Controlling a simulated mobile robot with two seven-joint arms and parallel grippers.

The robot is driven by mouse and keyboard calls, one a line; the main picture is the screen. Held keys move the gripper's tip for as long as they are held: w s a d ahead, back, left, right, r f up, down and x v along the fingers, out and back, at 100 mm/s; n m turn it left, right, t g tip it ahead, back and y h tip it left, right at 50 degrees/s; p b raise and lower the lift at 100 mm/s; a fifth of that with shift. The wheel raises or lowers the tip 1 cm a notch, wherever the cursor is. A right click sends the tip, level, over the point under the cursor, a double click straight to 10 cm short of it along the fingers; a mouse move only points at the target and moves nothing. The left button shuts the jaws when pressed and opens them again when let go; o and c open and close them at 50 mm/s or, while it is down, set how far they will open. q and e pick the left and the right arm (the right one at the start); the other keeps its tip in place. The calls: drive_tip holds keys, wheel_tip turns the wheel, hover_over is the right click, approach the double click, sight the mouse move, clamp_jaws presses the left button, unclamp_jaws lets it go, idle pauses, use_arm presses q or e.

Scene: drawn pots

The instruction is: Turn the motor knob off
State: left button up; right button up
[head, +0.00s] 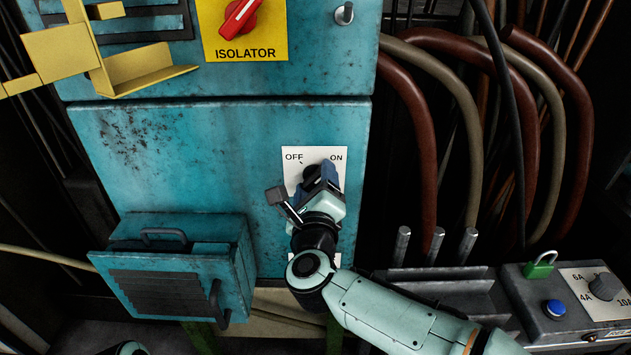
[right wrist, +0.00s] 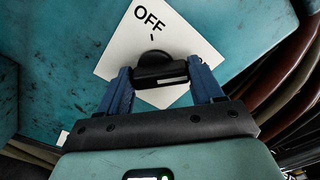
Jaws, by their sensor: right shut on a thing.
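The motor knob (head: 312,172) is black and sits on a white plate (head: 292,155) marked OFF at the left and ON at the right, on the blue cabinet. In the right wrist view the knob (right wrist: 156,62) lies between the blue fingers of my right gripper (right wrist: 159,74), which is shut on it. In the head view my right gripper (head: 319,180) covers much of the knob and the lower plate. Which mark the knob points to is hard to tell. My left gripper is not in view.
A red isolator knob (head: 240,15) on a yellow plate (head: 270,42) is above. A blue box with a handle (head: 175,275) juts out at lower left. Thick cables (head: 455,100) hang at right, above a grey control box (head: 550,310). A yellow bracket (head: 145,68) is at upper left.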

drive_tip(key=shift+r+n+p, duration=0.1)
drive_tip(key=shift+n+p, duration=0.6)
drive_tip(key=shift+n, duration=0.4)
drive_tip(key=n+p, duration=0.2)
drive_tip(key=n, duration=0.2)
drive_tip(key=shift+a+p, duration=0.15)
drive_tip(key=shift+p, duration=0.15)
drive_tip(key=n+p, duration=0.2)
drive_tip(key=n, duration=0.2)
drive_tip(key=shift+a, duration=0.1)
drive_tip(key=n+p, duration=0.2)
drive_tip(key=n, duration=0.1)
drive_tip(key=shift+n, duration=0.3)
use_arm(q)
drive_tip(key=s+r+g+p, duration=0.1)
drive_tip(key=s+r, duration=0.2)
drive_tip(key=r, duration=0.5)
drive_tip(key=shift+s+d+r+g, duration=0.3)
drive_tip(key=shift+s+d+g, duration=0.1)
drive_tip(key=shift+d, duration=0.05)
use_arm(e)
drive_tip(key=shift+a+f+n, duration=0.1)
drive_tip(key=shift+f+n, duration=0.05)
drive_tip(key=shift+n, duration=0.7)
drive_tip(key=shift+f+n, duration=0.1)
drive_tip(key=shift+n, duration=0.75)
drive_tip(key=o, duration=1.1)
drive_tip(key=shift+c, duration=0.2)
drive_tip(key=shift+s, duration=0.1)
